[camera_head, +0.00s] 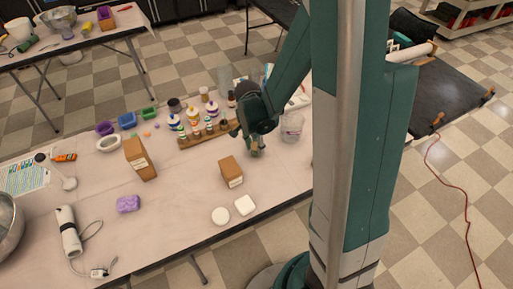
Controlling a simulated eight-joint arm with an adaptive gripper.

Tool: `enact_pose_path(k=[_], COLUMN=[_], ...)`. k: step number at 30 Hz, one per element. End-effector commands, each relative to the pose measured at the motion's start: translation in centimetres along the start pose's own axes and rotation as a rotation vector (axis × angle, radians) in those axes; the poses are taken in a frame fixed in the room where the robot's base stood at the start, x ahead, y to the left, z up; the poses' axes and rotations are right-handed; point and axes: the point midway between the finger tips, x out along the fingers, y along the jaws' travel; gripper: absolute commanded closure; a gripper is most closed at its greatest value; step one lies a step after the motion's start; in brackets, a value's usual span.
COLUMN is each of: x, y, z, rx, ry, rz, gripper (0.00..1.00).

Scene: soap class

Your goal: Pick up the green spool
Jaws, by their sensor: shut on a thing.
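My gripper (255,150) reaches down over the middle of the light table (180,220), behind and to the right of a brown box. It is shut on a small greenish thing (254,153) at its fingertips, which I take to be the green spool. The fingers cover most of it, so its shape is hard to make out. I cannot tell whether it touches the tabletop.
A brown box (231,172) stands close in front of my gripper. A clear tub (292,127) is close to its right. A wooden rack (205,134) with several bottles is to its left. White soaps (245,205) lie nearer the front edge.

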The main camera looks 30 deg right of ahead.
Motion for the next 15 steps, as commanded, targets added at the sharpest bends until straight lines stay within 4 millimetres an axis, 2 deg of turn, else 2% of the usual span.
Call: enact_pose_path(k=[15], x=[-6.1], y=[0.0], z=[-0.7], rx=[0.0], ry=[0.0], rz=[0.0], gripper=[0.85])
